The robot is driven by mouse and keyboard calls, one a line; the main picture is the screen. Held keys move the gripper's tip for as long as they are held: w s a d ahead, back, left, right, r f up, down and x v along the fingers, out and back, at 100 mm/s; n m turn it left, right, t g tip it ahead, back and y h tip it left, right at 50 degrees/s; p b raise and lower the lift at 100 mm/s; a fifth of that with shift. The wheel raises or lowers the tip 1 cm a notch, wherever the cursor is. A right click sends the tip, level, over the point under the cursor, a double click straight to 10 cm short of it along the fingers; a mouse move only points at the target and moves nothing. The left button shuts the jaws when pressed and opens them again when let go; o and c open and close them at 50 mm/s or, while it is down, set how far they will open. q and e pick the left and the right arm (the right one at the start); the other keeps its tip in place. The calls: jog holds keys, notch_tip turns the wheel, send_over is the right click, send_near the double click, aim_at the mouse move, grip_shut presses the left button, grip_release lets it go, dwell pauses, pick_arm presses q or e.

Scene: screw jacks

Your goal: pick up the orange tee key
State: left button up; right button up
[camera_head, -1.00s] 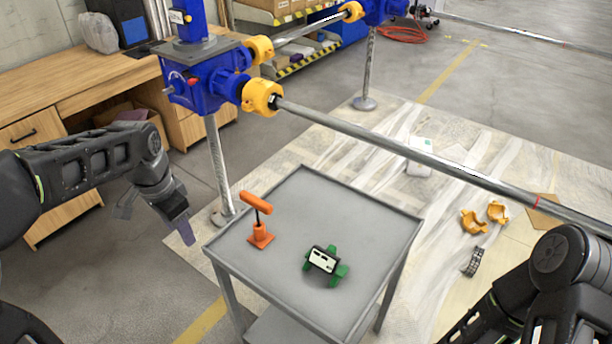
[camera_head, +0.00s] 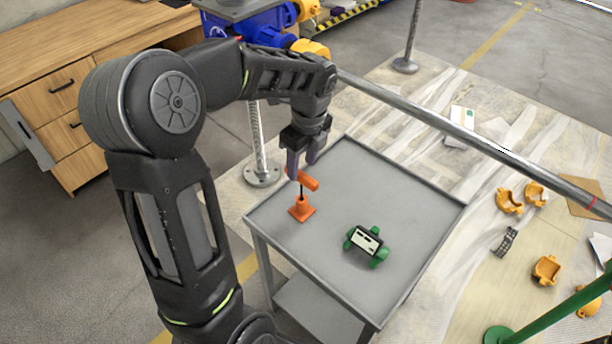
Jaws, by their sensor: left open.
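The orange tee key (camera_head: 309,181) stands upright in its orange base (camera_head: 302,209) at the left part of the grey cart top (camera_head: 410,190). Its crossbar is on top of a thin dark shaft. My left gripper (camera_head: 301,170) is open and points down right at the crossbar, with its fingers at the bar's left part. The fingers overlap the bar in the picture; I cannot tell if they touch it. My right gripper is out of view.
A green-footed device with a pale face (camera_head: 366,241) sits on the cart, right of the key. A long steel bar (camera_head: 450,127) crosses behind the cart. Orange clamp parts (camera_head: 509,201) lie on the floor sheet at right. A wooden bench (camera_head: 70,60) stands at left.

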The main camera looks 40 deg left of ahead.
aim_at(300, 182)
pick_arm(q)
jog(key=shift+a+f, duration=0.15)
jog(key=shift+f, duration=1.15)
jog(key=shift+w+a+f+p, duration=0.1)
jog(key=shift+a+f+p, duration=0.05)
jog(key=shift+f, duration=1.15)
jog(key=shift+w+a+f+p, duration=0.1)
jog(key=shift+a+f+p, duration=0.05)
jog(key=shift+f, duration=1.15)
grip_shut()
